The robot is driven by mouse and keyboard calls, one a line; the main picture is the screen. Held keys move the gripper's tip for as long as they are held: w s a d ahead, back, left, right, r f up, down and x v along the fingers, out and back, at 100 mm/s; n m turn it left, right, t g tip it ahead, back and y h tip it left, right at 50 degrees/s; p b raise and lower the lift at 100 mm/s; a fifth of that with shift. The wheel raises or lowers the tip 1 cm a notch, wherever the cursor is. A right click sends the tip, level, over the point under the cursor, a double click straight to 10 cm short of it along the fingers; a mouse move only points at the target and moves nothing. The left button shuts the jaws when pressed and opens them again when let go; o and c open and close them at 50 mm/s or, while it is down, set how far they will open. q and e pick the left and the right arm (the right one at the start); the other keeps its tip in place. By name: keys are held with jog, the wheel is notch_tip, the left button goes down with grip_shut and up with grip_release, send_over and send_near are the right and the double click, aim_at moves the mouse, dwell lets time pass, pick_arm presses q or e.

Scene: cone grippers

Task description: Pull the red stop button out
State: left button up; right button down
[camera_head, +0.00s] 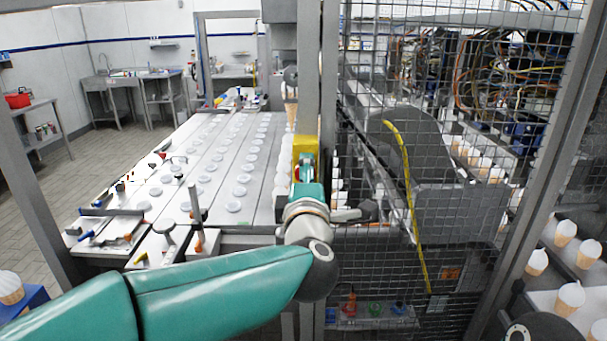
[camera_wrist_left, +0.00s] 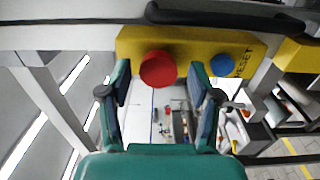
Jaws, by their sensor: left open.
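The red stop button (camera_wrist_left: 158,69) sits on the face of a yellow control box (camera_wrist_left: 190,43), shown in the left wrist view. The yellow box (camera_head: 306,146) also shows in the head view, fixed at the metal post. My left gripper (camera_wrist_left: 160,72) is open, with one finger on each side of the red button as seen from the wrist. I cannot tell whether the fingers touch it. In the head view my left gripper (camera_head: 305,172) is right at the box and hides most of its lower part. My right gripper is not in view.
A blue button (camera_wrist_left: 222,66) marked RESET sits right of the red one. A black handle bar (camera_wrist_left: 225,17) runs above the box. A wire mesh fence (camera_head: 420,200) stands right of the post. A conveyor table (camera_head: 215,150) with white discs lies left.

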pick_arm(q)
jog(key=shift+w, duration=0.1)
dwell(0.3)
jog(key=s+b, duration=0.2)
jog(key=s, duration=0.5)
dwell(0.6)
jog(key=shift+a, duration=0.15)
